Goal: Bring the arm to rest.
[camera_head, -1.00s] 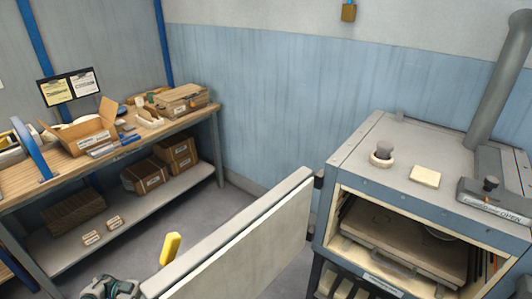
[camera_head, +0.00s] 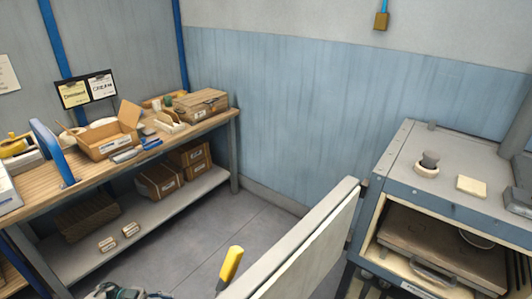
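The plate dryer (camera_head: 408,190) stands at the right with its front open; a flat tray (camera_head: 445,250) with a curved handle shows inside. Its door (camera_head: 318,238) is swung wide open toward me, and its near end is cut off by the bottom edge. A yellow handle (camera_head: 231,264) stands up beside the door's left side. Part of what looks like my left gripper (camera_head: 125,291) shows at the bottom edge, left of the yellow handle and apart from it. Its fingers are mostly cut off, so its opening cannot be told. My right gripper is not in view.
A wooden workbench (camera_head: 100,171) with open boxes and tools runs along the left, with cartons (camera_head: 160,181) on its lower shelf (camera_head: 150,220). A knob (camera_head: 428,162) and a pale block (camera_head: 471,186) are on the dryer top.

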